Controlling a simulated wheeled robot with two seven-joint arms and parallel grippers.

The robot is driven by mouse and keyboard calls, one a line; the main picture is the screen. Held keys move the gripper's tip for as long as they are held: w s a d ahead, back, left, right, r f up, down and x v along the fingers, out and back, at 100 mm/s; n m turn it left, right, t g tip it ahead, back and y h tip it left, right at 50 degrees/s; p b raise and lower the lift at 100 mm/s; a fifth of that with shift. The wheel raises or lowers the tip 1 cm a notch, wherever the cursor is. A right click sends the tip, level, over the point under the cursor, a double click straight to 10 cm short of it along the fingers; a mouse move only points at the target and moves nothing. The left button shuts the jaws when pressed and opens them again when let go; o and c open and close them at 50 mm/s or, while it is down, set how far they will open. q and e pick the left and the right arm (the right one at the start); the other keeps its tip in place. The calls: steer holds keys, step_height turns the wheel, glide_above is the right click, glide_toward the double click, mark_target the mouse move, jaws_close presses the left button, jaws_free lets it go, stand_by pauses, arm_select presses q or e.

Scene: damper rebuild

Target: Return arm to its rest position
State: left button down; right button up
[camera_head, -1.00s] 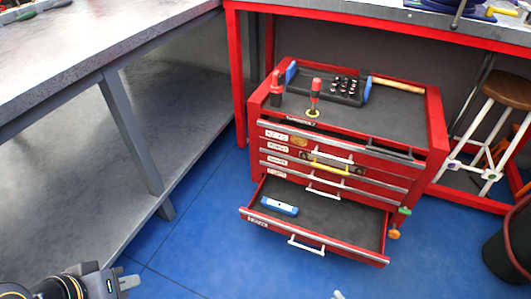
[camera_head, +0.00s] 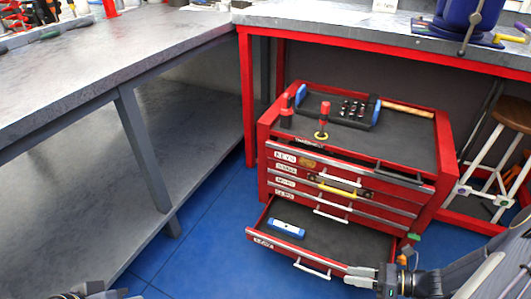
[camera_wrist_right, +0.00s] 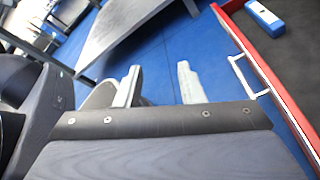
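My right gripper (camera_head: 358,276) shows at the bottom right of the head view, just in front of the open bottom drawer's right end. In the right wrist view its two fingers (camera_wrist_right: 159,84) are apart with nothing between them, only blue floor behind. My left gripper (camera_head: 118,293) is mostly cut off at the bottom left edge of the head view; whether it is open or shut is hidden. The red tool chest (camera_head: 262,140) stands with its bottom drawer (camera_head: 340,240) pulled out. A blue and white block (camera_head: 286,229) lies in that drawer, apart from both grippers.
A red screwdriver (camera_head: 324,115) and a black socket tray (camera_head: 345,112) are on the chest top. A grey workbench (camera_head: 130,55) is at left, a red-framed bench (camera_head: 330,22) behind. A stool (camera_head: 513,115) stands at right. Blue floor (camera_head: 195,225) is clear left of the chest.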

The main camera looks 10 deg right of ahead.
steer(key=s+a+r+n+h, duration=0.3)
steer(key=r+n, duration=0.4)
steer(key=n, duration=0.2)
steer(key=s+a+r+n+g+h, duration=0.1)
steer(key=s+a+r+n+h, duration=0.25)
steer(key=r+n, duration=0.5)
steer(key=s+a+r+n+h, duration=0.2)
steer(key=s+r+n+h, duration=0.15)
steer(key=r+n, duration=0.5)
step_height(320, 180, up, 34)
steer(key=n+p, duration=0.1)
steer(key=p, duration=3.4)
steer(key=shift+s+d+f+n, duration=0.15)
steer(key=shift+s+f+n, duration=0.1)
steer(key=shift+n, duration=0.15)
